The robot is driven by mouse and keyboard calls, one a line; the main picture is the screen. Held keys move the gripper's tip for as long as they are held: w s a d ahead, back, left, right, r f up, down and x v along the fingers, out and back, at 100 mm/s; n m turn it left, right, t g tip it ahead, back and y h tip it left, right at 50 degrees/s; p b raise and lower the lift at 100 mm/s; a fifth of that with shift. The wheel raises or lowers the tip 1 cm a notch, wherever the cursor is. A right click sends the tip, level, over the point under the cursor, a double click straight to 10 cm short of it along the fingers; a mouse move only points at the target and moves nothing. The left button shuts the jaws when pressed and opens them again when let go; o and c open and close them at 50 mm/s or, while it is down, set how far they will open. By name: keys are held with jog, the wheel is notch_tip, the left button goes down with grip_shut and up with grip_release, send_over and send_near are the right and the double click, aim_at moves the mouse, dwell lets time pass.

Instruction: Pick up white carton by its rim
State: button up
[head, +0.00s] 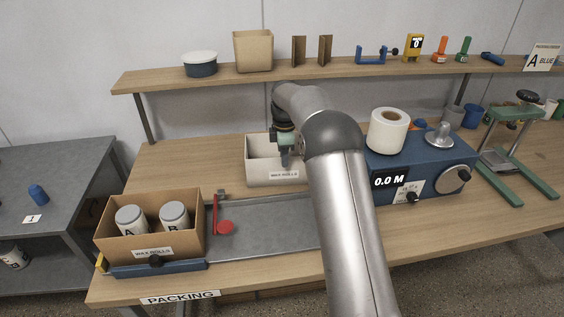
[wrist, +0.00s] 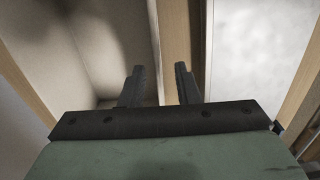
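The white carton (head: 258,173) stands on the workbench, upright and open at the top, with a "WAX ROLLS" label on its front wall. My gripper (head: 286,163) points down at the carton's front side, right of its middle. In the wrist view, the carton's inside (wrist: 95,45) fills the left part, and one wall's rim runs between the fingertips. My gripper (wrist: 159,70) shows two dark fingers spread apart with a clear gap. I cannot tell whether either finger touches the wall. My arm hides the carton's right end in the head view.
A brown box (head: 187,253) with two lidded white jars stands at front left. A grey metal plate (head: 268,223) lies before the carton. A blue machine (head: 430,165) with a white roll (head: 388,131) stands right. A shelf (head: 285,77) runs behind.

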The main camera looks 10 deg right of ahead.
jog(key=shift+w+f+p, duration=0.1)
jog(key=shift+f+p, duration=0.75)
jog(key=shift+f, duration=2.15)
grip_shut()
